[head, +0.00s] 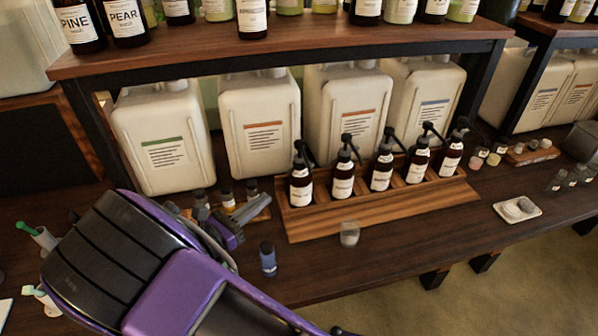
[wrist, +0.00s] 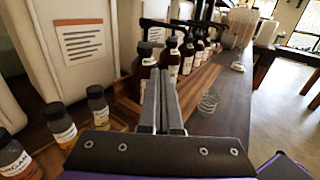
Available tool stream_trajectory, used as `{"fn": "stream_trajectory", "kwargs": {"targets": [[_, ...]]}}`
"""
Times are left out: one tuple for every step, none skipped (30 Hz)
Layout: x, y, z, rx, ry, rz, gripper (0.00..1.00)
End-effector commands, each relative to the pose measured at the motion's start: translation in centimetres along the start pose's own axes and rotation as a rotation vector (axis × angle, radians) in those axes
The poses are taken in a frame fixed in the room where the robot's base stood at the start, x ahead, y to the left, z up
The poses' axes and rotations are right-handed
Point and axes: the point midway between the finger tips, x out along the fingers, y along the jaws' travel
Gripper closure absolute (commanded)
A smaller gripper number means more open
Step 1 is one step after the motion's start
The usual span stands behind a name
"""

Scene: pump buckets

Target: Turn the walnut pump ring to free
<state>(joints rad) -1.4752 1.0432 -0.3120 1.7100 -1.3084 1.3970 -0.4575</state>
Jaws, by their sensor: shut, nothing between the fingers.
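Several dark brown pump bottles with white labels and black pump heads stand in a row in a wooden rack (head: 400,210). The labels are too small to read, so I cannot tell which is the walnut pump; the leftmost bottle (head: 300,186) is nearest my gripper. The ring settings are too small to tell. My gripper (head: 262,205) is left of the rack, its fingers pointing toward it. In the wrist view the fingers (wrist: 164,82) are shut and empty, and they partly hide the nearest pump bottle (wrist: 146,72). No contact with a bottle is visible.
Large cream jugs (head: 262,130) stand behind the rack under a shelf (head: 300,45) holding bottles. Small jars (wrist: 58,120) stand left of my gripper. A blue-grey vial (head: 268,258) and a clear glass (head: 349,234) stand in front. The counter right of the glass is fairly clear.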

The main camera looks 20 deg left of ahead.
Motion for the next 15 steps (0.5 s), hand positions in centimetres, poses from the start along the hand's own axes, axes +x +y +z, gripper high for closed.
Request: {"fn": "stream_trajectory", "kwargs": {"targets": [[0.1,0.0,0.0,0.001,0.000,-0.001,1.00],[0.2,0.0,0.0,0.001,0.000,-0.001,1.00],[0.4,0.0,0.0,0.001,0.000,-0.001,1.00],[0.7,0.0,0.0,0.001,0.000,-0.002,1.00],[1.0,0.0,0.0,0.001,0.000,-0.002,1.00],[1.5,0.0,0.0,0.001,0.000,-0.002,1.00],[2.0,0.0,0.0,0.001,0.000,-0.003,1.00],[2.5,-0.1,0.1,0.001,-0.001,-0.004,1.00],[3.3,-0.1,0.1,0.001,0.000,-0.005,1.00],[3.9,-0.1,0.0,0.001,0.000,-0.004,1.00],[4.5,-0.1,0.1,0.001,-0.001,-0.004,1.00],[5.5,-0.1,0.0,0.001,0.000,-0.005,1.00],[6.2,-0.1,0.0,0.002,0.000,-0.005,1.00],[6.8,-0.1,0.0,0.001,-0.001,-0.004,1.00],[7.7,-0.1,0.0,0.001,0.000,-0.004,1.00]]}}
